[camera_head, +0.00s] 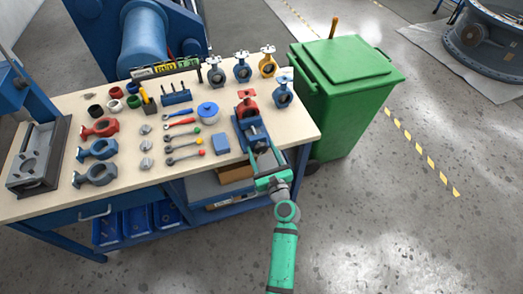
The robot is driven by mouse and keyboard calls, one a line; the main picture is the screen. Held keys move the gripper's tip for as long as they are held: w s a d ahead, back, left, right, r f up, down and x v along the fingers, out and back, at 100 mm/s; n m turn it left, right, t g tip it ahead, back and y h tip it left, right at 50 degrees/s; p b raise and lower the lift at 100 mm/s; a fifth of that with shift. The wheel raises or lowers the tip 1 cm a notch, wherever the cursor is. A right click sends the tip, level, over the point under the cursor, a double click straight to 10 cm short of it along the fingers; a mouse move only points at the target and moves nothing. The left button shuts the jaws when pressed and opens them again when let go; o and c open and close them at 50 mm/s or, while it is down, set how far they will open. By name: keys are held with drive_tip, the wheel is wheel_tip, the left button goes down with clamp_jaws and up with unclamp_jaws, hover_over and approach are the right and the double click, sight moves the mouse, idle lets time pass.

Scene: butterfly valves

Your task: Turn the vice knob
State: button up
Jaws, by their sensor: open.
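The blue vice (241,128) stands at the right end of the workbench and holds a red valve part (246,103) between its jaws. The vice's knob is at its near end, too small and too covered by my gripper to make out clearly. My green gripper (263,155) is open at the near edge of the bench. Its two fingers point away from me, on either side of the near end of the vice. I cannot tell whether either finger touches it.
The workbench top (75,195) carries several valve bodies, wrenches and small parts left of the vice. A blue valve (283,93) stands close on its right. A green bin (345,95) stands beyond the bench's right edge.

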drive_tip(key=shift+w, duration=0.15)
drive_tip(key=c, duration=1.1)
drive_tip(key=shift+n, duration=3)
drive_tip(key=shift+f, duration=0.1)
